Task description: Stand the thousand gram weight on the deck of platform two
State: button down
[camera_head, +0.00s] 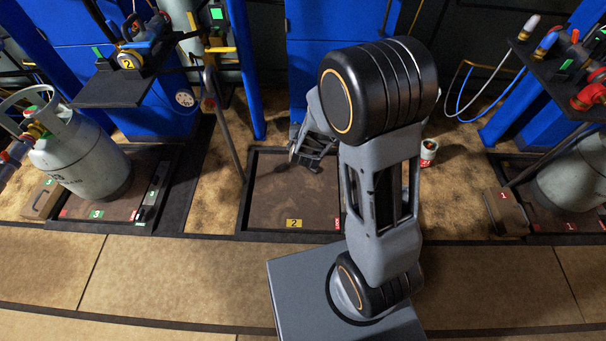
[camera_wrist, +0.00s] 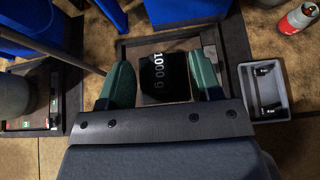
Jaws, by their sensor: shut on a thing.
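The thousand gram weight (camera_wrist: 163,72) is a dark block with white "1000 g" lettering, seen in the wrist view. My gripper (camera_wrist: 164,82) has its two green fingers on either side of it and is shut on it. Platform two shows in the head view as a dark-framed brown deck (camera_head: 265,205) with a yellow "2" label at its front edge. My gripper (camera_head: 300,162) is over the rear part of this deck. In the wrist view the deck (camera_wrist: 206,42) lies behind the weight. I cannot tell whether the weight touches the deck.
A grey tray (camera_wrist: 249,95) with small dark pieces lies right of the platform in the wrist view. A red-and-grey can (camera_head: 428,151) stands behind right. A gas cylinder (camera_head: 82,160) stands on the left platform, another (camera_head: 575,175) at right. A thin post (camera_head: 225,125) rises by the deck's left side.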

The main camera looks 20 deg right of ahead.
aim_at(314, 207)
jog(key=z, duration=1.55)
jog(key=k, duration=0.75)
jog(key=u, duration=0.9)
jog(key=i, duration=0.5)
